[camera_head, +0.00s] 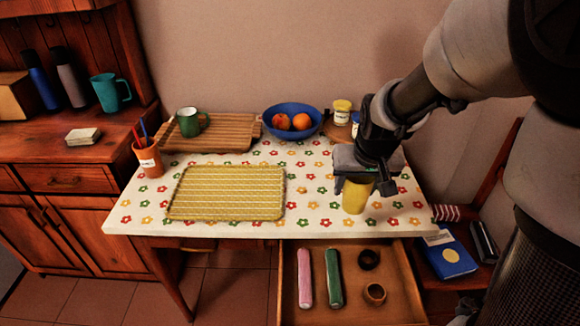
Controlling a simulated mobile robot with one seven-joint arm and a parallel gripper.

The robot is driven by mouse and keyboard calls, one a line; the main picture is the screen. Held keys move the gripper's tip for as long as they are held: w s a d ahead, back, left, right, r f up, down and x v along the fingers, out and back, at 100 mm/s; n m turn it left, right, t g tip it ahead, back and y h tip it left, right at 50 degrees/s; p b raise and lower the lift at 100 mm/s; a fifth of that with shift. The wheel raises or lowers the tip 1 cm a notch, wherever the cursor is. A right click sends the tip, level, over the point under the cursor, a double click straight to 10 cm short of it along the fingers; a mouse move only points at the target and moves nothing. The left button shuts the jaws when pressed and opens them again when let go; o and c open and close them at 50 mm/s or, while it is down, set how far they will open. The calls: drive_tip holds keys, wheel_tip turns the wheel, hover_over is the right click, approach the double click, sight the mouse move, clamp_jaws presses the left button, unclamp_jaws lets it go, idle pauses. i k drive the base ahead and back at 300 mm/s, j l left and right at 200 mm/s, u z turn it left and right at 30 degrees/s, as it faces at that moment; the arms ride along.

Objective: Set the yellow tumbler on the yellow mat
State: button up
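The yellow tumbler (355,196) is upright at the right part of the table, near the front edge. My gripper (362,181) points down over it, with a finger on each side of its upper part. The gripper hides the tumbler's rim, and I cannot tell whether the fingers press on it. I cannot tell for sure whether the tumbler's base touches the cloth. The yellow mat (228,192) lies flat and bare at the left front of the table, to the left of the tumbler.
Behind the mat, a wooden board (218,134) holds a green mug (188,122). A pencil cup (149,159) stands left, a blue fruit bowl (291,111) at the back. An open drawer (352,302) juts out below. Flowered cloth (310,190) between tumbler and mat is clear.

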sight(230, 191)
drive_tip(key=j+z, duration=0.2)
drive_tip(key=z, duration=0.25)
drive_tip(key=j+z, duration=0.15)
drive_tip(key=z, duration=0.35)
drive_tip(key=k+j+z, duration=0.15)
drive_tip(key=j, duration=0.15)
drive_tip(key=j+z, duration=0.2)
drive_tip(key=k+j+z, duration=0.15)
drive_tip(key=j, duration=0.2)
drive_tip(key=k+j, duration=0.2)
drive_tip(key=j, duration=0.2)
drive_tip(key=k+j+z, duration=0.1)
drive_tip(key=j, duration=0.3)
drive_tip(key=k+j, duration=0.25)
drive_tip(key=j, duration=0.15)
